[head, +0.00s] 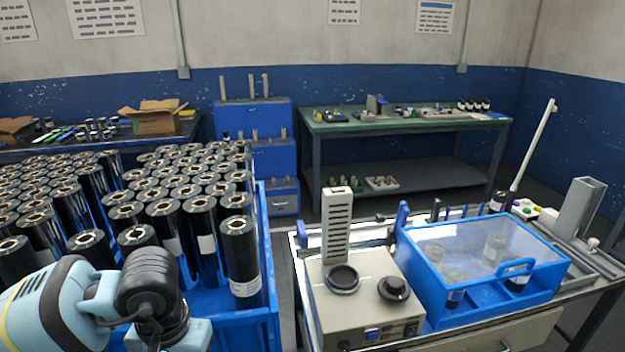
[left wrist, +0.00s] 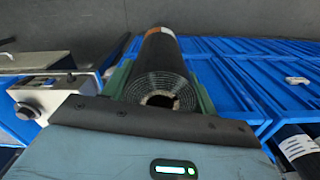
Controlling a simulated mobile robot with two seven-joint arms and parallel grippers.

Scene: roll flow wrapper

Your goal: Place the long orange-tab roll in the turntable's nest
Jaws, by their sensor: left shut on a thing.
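In the left wrist view my left gripper (left wrist: 162,92) is shut on a long black roll (left wrist: 165,62). The roll's near end shows a pale wound ring around a hollow core, and an orange patch shows at its far end. The green fingers lie along both sides of it. In the head view my left arm comes in at the lower left, and the fingers and held roll are hidden or out of frame. A beige machine (head: 365,310) on the right bench has two dark round parts on top. I cannot tell which part is the turntable's nest. My right gripper is not in view.
A blue crate (head: 272,260) packed with upright black rolls (head: 240,255) fills the left. A blue-framed clear-lidded box (head: 490,262) stands right of the machine. A slotted upright plate (head: 337,225) rises behind the machine. A narrow floor gap separates crate and bench.

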